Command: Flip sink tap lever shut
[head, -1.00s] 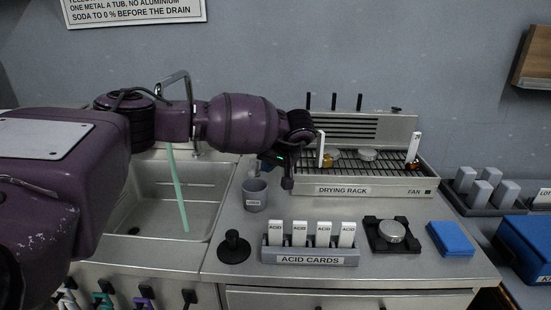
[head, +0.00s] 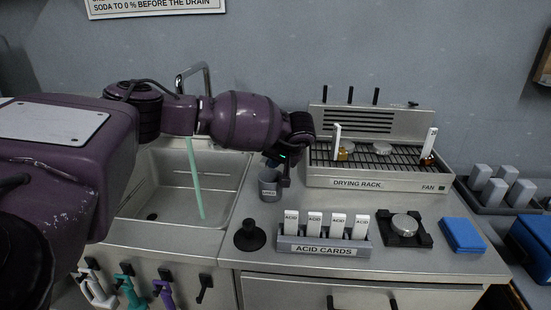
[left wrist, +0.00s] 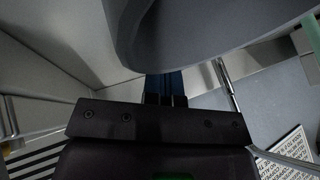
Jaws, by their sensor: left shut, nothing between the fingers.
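The chrome tap spout (head: 194,78) rises behind my left arm at the sink (head: 178,180). A pale green stream (head: 195,180) runs down from it into the basin. The tap lever is not visible; my arm covers the tap's lower part. My left gripper (head: 283,180) points down beside a grey cup (head: 268,184), right of the sink and short of the drying rack. It is shut and empty. In the left wrist view the finger pair (left wrist: 165,90) sits close together below a large grey rounded shape, with a chrome rod (left wrist: 226,82) to the right. My right gripper is not in view.
The acid card holder (head: 322,250), a black knob (head: 249,236), a black scale-like device (head: 405,228) and a blue block (head: 462,235) stand on the counter.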

